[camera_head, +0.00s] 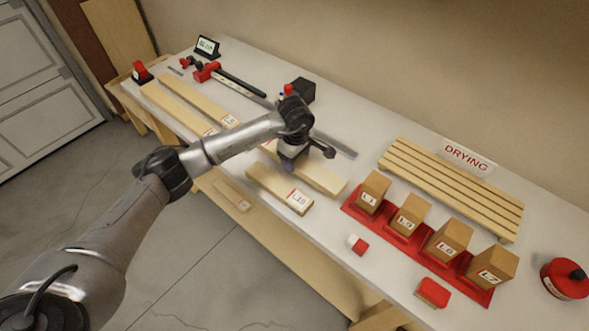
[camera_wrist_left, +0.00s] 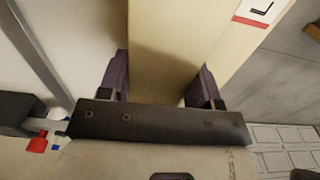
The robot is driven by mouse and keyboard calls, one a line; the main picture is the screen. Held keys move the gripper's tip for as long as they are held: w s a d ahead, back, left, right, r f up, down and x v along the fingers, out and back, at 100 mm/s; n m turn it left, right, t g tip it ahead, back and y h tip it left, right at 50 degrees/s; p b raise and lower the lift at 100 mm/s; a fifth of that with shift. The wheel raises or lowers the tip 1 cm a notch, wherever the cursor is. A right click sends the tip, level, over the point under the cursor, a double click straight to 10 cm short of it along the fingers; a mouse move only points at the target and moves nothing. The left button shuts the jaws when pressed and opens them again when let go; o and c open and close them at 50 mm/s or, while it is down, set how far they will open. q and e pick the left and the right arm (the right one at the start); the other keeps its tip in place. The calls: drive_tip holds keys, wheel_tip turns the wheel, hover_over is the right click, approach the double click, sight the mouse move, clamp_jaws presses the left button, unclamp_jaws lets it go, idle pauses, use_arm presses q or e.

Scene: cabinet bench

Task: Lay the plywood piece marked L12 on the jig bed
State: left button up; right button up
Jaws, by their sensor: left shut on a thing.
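My left gripper (camera_head: 289,168) is over the middle of the bench, shut on a pale plywood piece. The wood (camera_wrist_left: 160,50) shows between the fingers in the left wrist view. A short labelled plywood piece (camera_head: 271,185), its label possibly L12, lies at the gripper's front side; a label with a red line (camera_wrist_left: 253,12) shows in the left wrist view. A longer pale board (camera_head: 325,178) extends right from under the gripper. I cannot tell which of the two is held, nor which surface is the jig bed. My right gripper is not in view.
A red tray (camera_head: 348,208) holds several labelled blocks to the right. Behind it is a slatted rack (camera_head: 450,188) with a DRYING sign (camera_head: 466,157). A metal ruler (camera_head: 335,145), clamp (camera_head: 207,72) and black box (camera_head: 301,90) lie toward the back. Long boards (camera_head: 175,105) lie left.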

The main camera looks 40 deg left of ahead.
sight(296, 168)
use_arm(q)
drive_tip(key=shift+f, duration=2.2)
drive_tip(key=shift+f+b, duration=0.15)
drive_tip(key=shift+b, duration=0.2)
drive_tip(key=o, duration=0.8)
drive_tip(key=shift+r, duration=0.35)
drive_tip(key=shift+o, duration=0.3)
wheel_tip(296, 168, up, 12)
drive_tip(key=shift+f+p, duration=0.2)
drive_tip(key=shift+p, duration=0.55)
